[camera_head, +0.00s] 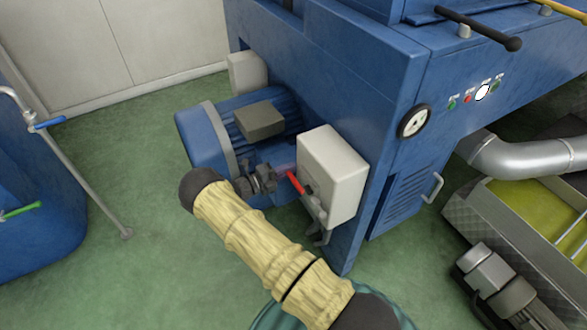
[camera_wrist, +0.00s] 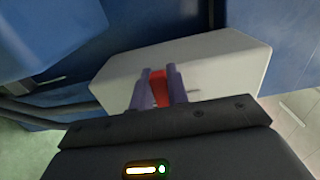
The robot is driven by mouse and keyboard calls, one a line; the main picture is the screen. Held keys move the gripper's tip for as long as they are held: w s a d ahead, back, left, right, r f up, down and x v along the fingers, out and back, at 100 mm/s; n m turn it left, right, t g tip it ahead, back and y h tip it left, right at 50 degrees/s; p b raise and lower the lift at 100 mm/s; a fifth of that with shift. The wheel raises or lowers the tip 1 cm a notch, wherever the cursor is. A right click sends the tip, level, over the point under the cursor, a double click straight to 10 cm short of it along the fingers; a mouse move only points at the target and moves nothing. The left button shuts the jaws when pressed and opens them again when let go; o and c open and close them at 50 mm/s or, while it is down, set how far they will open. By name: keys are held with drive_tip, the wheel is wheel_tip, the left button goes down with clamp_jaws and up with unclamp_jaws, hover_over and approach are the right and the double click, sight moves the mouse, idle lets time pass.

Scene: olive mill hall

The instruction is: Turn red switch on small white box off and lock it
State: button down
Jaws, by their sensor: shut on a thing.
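The small white box (camera_head: 335,170) is mounted on the side of the blue machine, and it fills the middle of the wrist view (camera_wrist: 205,70). Its red switch (camera_head: 296,184) sticks out from the face toward my gripper. My gripper (camera_head: 286,172) is at that face, with its fingers on the switch. In the wrist view the red switch (camera_wrist: 158,90) lies between the two purplish fingers (camera_wrist: 160,82), which are shut on it. Small grey parts (camera_head: 318,210) show at the box's lower edge; I cannot tell whether one is a lock. The switch's exact angle is unclear.
A blue motor (camera_head: 212,138) with a grey terminal box (camera_head: 259,121) stands left of the white box. Green floor (camera_head: 120,190) is open at left, beside a blue tank (camera_head: 35,200).

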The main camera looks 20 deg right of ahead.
drive_tip(key=shift+s+a+f, duration=0.1)
drive_tip(key=shift+a+f, duration=0.15)
drive_tip(key=shift+a, duration=0.05)
drive_tip(key=c, duration=1.5)
unclamp_jaws()
drive_tip(key=shift+o, duration=0.7)
drive_tip(key=shift+a, duration=0.1)
drive_tip(key=shift+w, duration=0.25)
drive_tip(key=s+a+b, duration=0.1)
drive_tip(key=s+a, duration=0.1)
drive_tip(key=a, duration=1.5)
drive_tip(key=shift+s, duration=0.3)
